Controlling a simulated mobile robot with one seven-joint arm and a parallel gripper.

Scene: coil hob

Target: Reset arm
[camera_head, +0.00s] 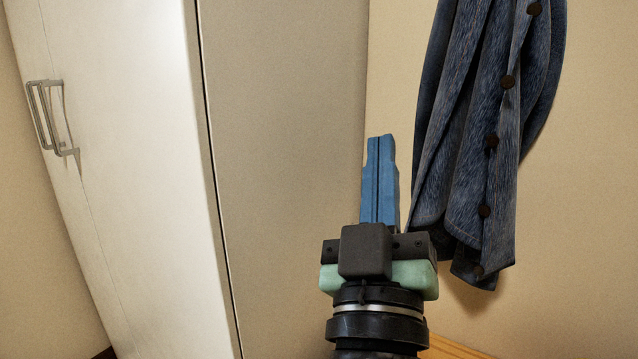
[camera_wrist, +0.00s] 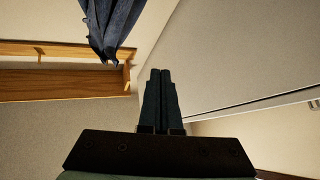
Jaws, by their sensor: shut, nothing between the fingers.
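My gripper (camera_head: 380,138) stands upright at the lower middle of the head view, its two blue fingers pressed together with nothing between them. In the wrist view the gripper (camera_wrist: 160,72) is also shut, its fingers dark against the pale wall and cabinet. The fingers are left of a hanging dark blue coat in the head view, and I cannot tell how far apart they are in depth.
A white cabinet (camera_head: 130,180) with metal handles (camera_head: 52,118) fills the left; its grey side panel (camera_head: 290,150) lies behind the gripper. The buttoned coat (camera_head: 480,150) hangs at the right. A wooden rack or bench (camera_wrist: 65,88) shows at the left of the wrist view.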

